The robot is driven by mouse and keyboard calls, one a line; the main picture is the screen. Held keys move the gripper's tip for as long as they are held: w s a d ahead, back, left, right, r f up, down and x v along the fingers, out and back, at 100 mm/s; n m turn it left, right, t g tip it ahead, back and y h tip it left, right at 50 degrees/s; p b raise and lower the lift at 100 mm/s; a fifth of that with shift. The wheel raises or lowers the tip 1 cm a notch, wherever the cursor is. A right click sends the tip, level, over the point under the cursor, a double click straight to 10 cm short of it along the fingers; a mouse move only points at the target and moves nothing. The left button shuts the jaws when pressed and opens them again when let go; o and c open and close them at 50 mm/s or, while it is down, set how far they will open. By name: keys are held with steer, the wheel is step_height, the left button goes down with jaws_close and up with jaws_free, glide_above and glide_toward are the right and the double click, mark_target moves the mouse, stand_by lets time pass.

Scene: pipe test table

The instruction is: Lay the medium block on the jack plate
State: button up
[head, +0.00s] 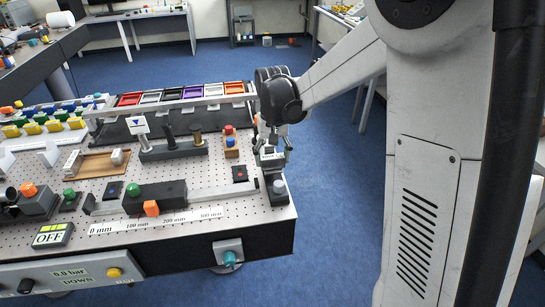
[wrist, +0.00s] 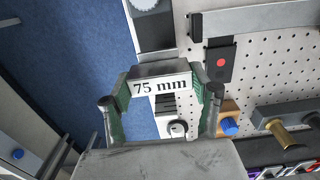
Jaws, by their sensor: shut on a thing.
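My gripper (head: 271,152) is shut on a pale metal block, its face marked "75 mm" in the wrist view (wrist: 160,87). The block also shows small in the head view (head: 271,158). One green-padded finger is on each side of it in the wrist view. The block is level at the table's right end, over or close to the dark jack (head: 272,177). The jack's body shows beyond the block in the wrist view (wrist: 154,32), with a grey round knob at the top edge. The jack plate is mostly hidden by the block; I cannot tell whether they touch.
A wooden tray (head: 95,164) holds two pale blocks at its ends with a gap between. A dark plate with a red button (head: 239,173) lies just left of the jack. A post stand (head: 174,150) is behind. Blue floor lies right of the table edge.

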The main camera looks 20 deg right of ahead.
steer(key=shift+f, duration=0.1)
steer(key=o, duration=1.5)
step_height(320, 180, up, 12)
steer(key=shift+s, duration=0.1)
steer(key=s+f+n+t+b, duration=0.1)
steer(key=s+t, duration=0.6)
steer(key=s, duration=1.7)
steer(key=shift+s, duration=0.4)
